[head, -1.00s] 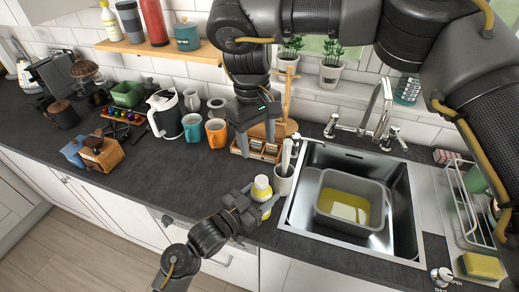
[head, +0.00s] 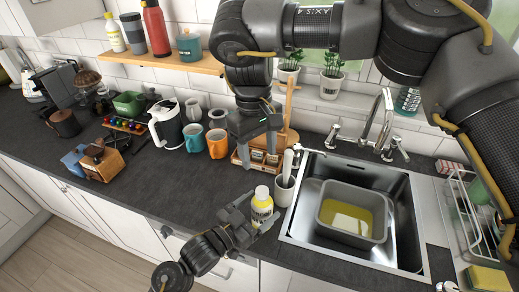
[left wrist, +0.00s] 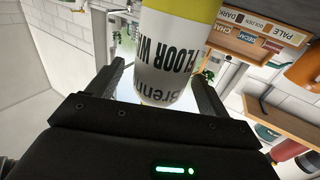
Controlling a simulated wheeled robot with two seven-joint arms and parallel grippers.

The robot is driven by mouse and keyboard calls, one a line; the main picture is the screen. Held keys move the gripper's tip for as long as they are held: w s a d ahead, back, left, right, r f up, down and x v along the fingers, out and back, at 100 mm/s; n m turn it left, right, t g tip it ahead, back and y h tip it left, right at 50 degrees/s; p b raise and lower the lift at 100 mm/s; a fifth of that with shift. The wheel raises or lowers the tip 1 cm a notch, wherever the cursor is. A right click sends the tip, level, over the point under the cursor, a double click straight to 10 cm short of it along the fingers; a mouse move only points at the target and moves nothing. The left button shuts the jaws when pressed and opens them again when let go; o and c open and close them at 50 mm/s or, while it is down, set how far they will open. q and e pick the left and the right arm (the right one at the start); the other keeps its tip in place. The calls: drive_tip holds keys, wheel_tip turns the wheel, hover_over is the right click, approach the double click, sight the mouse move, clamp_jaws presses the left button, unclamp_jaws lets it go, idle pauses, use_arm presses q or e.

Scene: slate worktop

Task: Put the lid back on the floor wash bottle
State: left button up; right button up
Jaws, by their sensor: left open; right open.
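The floor wash bottle (head: 262,208), yellow with a white label, stands upright on the worktop near the front edge, left of the sink. A white cap-like piece (head: 262,191) shows on its top; whether it is seated tight I cannot tell. My left gripper (head: 260,214) is open, its fingers on either side of the bottle. In the left wrist view the bottle (left wrist: 165,60), with "FLOOR W" lettering, stands between the spread fingers; its ends are cut off or hidden. My right gripper (head: 257,160) is open and empty, pointing down behind the bottle, before the wooden rack.
A white crock (head: 283,190) with a utensil stands close right of the bottle. The sink (head: 300,222) holds a grey basin (head: 345,235) of yellowish water. An orange mug (head: 218,146) and a blue mug (head: 195,138) stand behind left. The worktop left of the bottle is clear.

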use_arm(q)
drive_tip(key=b+v, duration=0.2)
drive_tip(key=v, duration=0.5)
drive_tip(key=shift+s+a, duration=0.3)
drive_tip(key=shift+s+a+r, duration=0.1)
drive_tip(key=shift+s+a, duration=0.35)
drive_tip(key=shift+d, duration=0.1)
